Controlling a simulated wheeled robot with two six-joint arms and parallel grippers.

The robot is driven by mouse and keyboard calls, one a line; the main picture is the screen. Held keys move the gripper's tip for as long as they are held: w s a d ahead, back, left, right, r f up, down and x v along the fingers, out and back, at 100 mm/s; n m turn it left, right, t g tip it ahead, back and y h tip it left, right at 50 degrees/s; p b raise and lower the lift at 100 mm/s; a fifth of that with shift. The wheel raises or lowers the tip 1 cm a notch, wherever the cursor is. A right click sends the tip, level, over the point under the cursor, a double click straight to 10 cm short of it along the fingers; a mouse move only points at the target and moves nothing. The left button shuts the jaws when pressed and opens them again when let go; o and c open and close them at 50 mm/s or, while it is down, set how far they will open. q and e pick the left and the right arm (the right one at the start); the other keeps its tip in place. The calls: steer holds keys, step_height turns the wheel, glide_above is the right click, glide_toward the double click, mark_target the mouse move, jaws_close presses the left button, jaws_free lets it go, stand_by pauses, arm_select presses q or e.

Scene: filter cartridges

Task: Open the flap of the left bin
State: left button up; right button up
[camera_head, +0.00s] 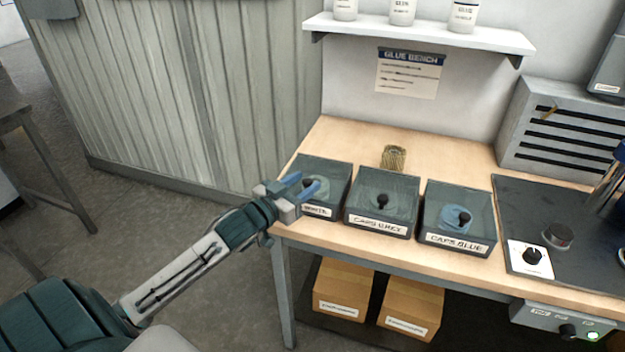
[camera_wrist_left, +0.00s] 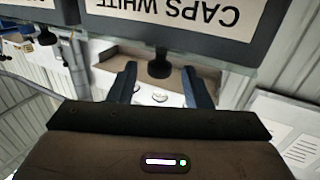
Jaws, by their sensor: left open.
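The left bin (camera_head: 333,187) is a dark box with a see-through lid at the left end of the bench, its label partly covered by my gripper. Its flap looks shut, with a black knob (camera_head: 308,183) on it. My left gripper (camera_head: 307,187) is open at the knob, its blue fingers pointing toward the bin. In the left wrist view, the upside-down CAPS WHITE label (camera_wrist_left: 175,12) is at the top, and the black knob (camera_wrist_left: 159,66) shows between the open fingers (camera_wrist_left: 160,82), with a gap on each side. My right gripper is out of view.
The grey-cap bin (camera_head: 381,229) and CAPS BLUE bin (camera_head: 457,247) stand close on the right, each with a black knob. A woven cup (camera_head: 393,157) stands behind. A dark mat (camera_head: 545,210) lies further right. Cardboard boxes (camera_head: 343,288) are under the bench.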

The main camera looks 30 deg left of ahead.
mark_target(316, 171)
arm_select(q)
steer(key=shift+w+d, duration=0.2)
steer(key=shift+w, duration=0.75)
steer(key=shift+w+d, duration=0.15)
steer(key=shift+w, duration=0.75)
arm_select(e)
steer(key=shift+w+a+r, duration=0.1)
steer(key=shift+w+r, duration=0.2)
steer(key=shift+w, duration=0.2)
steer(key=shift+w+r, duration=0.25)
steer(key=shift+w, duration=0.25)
arm_select(q)
steer(key=shift+c, duration=0.5)
jaws_close()
